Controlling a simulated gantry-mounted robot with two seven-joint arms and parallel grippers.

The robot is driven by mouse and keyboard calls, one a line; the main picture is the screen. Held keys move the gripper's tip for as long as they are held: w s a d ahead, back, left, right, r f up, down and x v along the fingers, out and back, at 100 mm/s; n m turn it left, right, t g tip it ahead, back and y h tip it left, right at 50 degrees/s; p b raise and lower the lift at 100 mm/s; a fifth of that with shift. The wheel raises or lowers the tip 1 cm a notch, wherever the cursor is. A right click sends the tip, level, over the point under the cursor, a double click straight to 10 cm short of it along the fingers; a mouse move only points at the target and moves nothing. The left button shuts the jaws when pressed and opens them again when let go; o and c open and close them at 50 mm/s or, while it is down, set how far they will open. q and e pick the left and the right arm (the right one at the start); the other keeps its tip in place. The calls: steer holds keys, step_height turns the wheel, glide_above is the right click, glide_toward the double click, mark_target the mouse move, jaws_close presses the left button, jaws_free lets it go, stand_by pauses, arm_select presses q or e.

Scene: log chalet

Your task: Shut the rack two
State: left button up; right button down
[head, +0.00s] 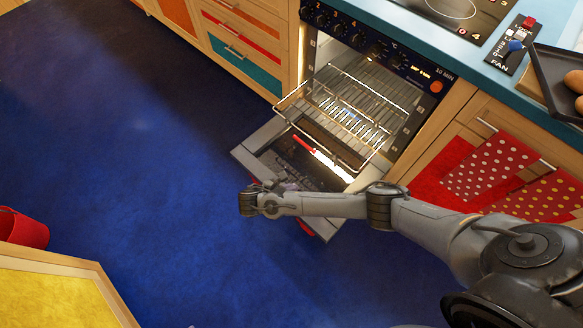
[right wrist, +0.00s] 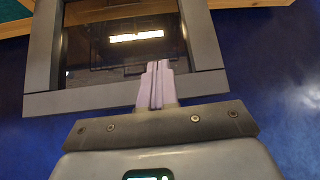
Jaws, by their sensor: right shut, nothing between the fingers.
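The oven (head: 362,75) stands with its door (head: 262,135) folded down. A wire rack (head: 345,112) sticks out of the lit cavity above the door. Further rack wires show inside, but I cannot read which level is rack two. My right gripper (head: 285,186) is over the outer end of the open door, apart from the rack, and its fingertips are partly hidden by my own arm. In the right wrist view its pale fingers (right wrist: 156,85) are shut and empty, in front of the door's grey frame (right wrist: 205,45) and dark glass. My left gripper is not in view.
Drawers (head: 243,55) flank the oven on the left. Dotted towels (head: 490,165) hang on the right cabinet. A dark tray (head: 560,85) with eggs lies on the counter. A red bucket (head: 22,230) stands far left. The blue floor (head: 130,125) before the oven is clear.

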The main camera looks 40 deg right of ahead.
steer(key=w+d+r+t+b, duration=0.1)
steer(key=w+d+r+b, duration=0.1)
steer(key=w+r, duration=0.35)
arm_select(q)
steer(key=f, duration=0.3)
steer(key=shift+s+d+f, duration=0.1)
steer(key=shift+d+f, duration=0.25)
arm_select(e)
steer(key=w+d+r+x, duration=0.1)
steer(key=w+x, duration=0.1)
steer(key=x, duration=1.1)
steer(key=shift+m, duration=0.4)
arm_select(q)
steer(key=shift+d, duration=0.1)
arm_select(e)
steer(key=shift+w+r, duration=0.1)
steer(key=shift+r, duration=0.05)
